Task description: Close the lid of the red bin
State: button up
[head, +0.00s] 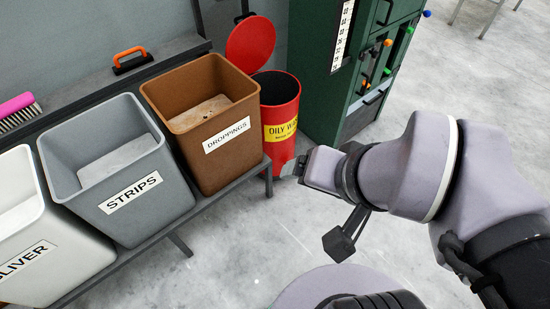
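The red bin (281,92) stands on the floor just right of the brown bin, with a yellow label partly reading "OILY WA". Its round red lid (250,43) is open, tilted up and back behind the rim, leaning toward the left. The dark inside of the bin shows. My gripper (301,166) is at the end of my arm, low by the right side of the red bin, well below the lid. It looks close to the bin's lower wall; I cannot tell whether it touches. Its fingers are too small and hidden to show open or shut.
A brown "DROPPINGS" bin (221,165), a grey "STRIPS" bin (155,215) and a white bin (60,270) stand on a dark bench at left. A green machine cabinet (318,62) with coloured knobs stands close behind right. An orange-handled tool (130,60) lies behind.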

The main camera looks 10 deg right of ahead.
aim_at(249, 46)
jog(key=i+u, duration=0.2)
jog(key=i, duration=0.25)
jog(key=i+l+u, duration=0.2)
jog(key=i, duration=0.2)
jog(key=i+l+u, duration=0.15)
jog(key=i, duration=0.3)
jog(key=i+l+u, duration=0.2)
jog(key=i, duration=0.2)
